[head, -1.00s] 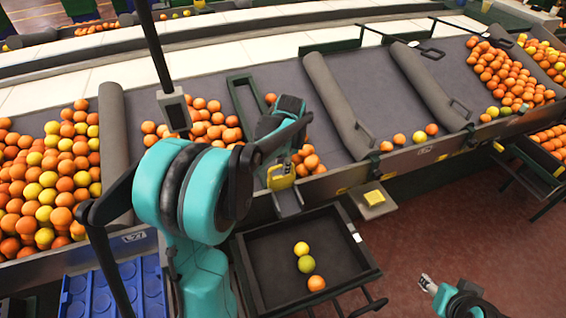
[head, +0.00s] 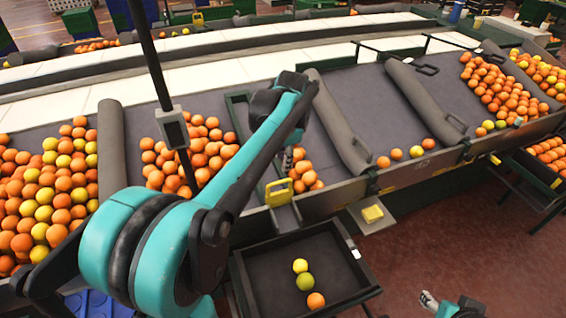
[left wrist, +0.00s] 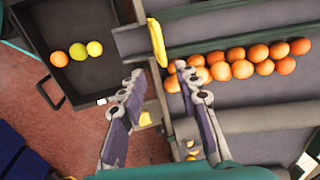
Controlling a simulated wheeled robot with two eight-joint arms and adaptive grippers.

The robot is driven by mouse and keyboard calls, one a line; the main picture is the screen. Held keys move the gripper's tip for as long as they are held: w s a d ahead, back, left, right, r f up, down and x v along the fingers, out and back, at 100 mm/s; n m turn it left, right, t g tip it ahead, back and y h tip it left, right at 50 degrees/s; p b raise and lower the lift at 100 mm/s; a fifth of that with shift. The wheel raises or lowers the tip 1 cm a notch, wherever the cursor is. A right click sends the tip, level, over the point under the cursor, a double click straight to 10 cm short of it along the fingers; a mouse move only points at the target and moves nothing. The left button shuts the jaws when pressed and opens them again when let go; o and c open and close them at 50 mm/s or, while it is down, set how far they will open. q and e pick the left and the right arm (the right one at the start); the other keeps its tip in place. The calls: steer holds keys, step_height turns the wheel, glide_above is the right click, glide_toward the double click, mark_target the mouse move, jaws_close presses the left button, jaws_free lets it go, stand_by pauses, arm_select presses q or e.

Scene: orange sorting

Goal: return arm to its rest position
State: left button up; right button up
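My left arm (head: 250,145) is teal and black and reaches from the lower left over the sorting table. Its left gripper (head: 288,160) hangs above the lane near the yellow gate handle (head: 279,192), partly hidden by the arm. In the left wrist view the two fingers of the left gripper (left wrist: 158,80) are spread apart with nothing between them. The yellow handle also shows there (left wrist: 157,42), just beyond the fingers. My right gripper (head: 428,300) is low at the bottom right, over the floor, too small to tell open or shut.
A dark tray (head: 264,285) below the lane holds two yellowish or greenish fruits and one orange. Oranges (head: 305,170) lie in the lane behind the gate. Grey dividers (head: 335,120) split the table. A yellow button box (head: 372,213) sits on the front edge.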

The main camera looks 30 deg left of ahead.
stand_by(0.4)
arm_select(q)
steer(key=s+d+f+n+t, duration=0.3)
steer(key=s+d, duration=0.3)
steer(key=s, duration=0.3)
steer(key=s+d+f+n+t+h, duration=0.1)
steer(key=s+d+f+n, duration=0.3)
steer(key=s, duration=0.4)
steer(key=d+n+t, duration=0.1)
steer(key=d, duration=0.1)
steer(key=shift+s+d+t+h, duration=0.3)
steer(key=shift+s+t, duration=0.05)
steer(key=shift+t, duration=0.05)
